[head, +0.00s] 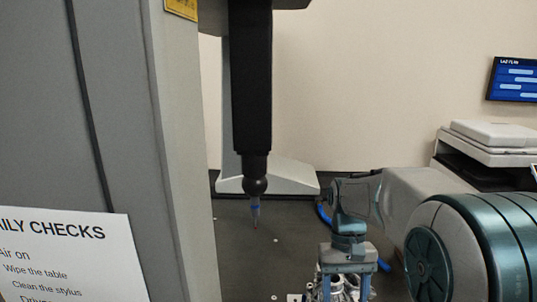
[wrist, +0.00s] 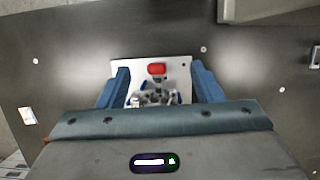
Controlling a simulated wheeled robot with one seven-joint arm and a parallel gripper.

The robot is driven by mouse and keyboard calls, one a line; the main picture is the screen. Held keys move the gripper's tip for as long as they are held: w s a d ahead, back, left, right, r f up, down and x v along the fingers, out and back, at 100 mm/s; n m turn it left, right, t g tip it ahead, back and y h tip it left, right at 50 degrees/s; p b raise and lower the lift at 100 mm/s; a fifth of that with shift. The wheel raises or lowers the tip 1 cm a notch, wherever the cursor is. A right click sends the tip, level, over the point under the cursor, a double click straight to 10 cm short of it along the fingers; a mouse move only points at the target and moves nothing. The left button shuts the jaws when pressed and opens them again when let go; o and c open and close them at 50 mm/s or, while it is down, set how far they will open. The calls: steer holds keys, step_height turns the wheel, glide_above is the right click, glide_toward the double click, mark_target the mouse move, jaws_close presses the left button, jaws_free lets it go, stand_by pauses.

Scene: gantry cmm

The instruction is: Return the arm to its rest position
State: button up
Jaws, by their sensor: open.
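My gripper (head: 346,290) is at the bottom of the head view, pointing down, with its two blue fingers apart. The rest of my arm reaches in from the right. In the wrist view the open fingers (wrist: 160,78) frame a shiny metal part (wrist: 160,97) on a pale plate (wrist: 126,68). A red piece (wrist: 156,69) shows at the plate's far side. Nothing is seen clamped between the fingers. Whether they touch the part cannot be told; its lower side is hidden by my gripper.
The machine's black probe column (head: 251,90) hangs left of my gripper, its stylus (head: 255,210) above the dark table (head: 240,250). A grey upright (head: 120,110) with a checklist (head: 70,255) stands at left. A blue hose (head: 322,213) lies behind my arm. A printer (head: 485,145) stands back right.

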steer(key=s+r+t, duration=0.1)
steer(key=s+t, duration=0.6)
steer(key=s, duration=0.4)
steer(key=shift+s+a+r, duration=0.15)
steer(key=shift+s+a, duration=0.2)
steer(key=shift+a, duration=0.1)
stand_by(0.4)
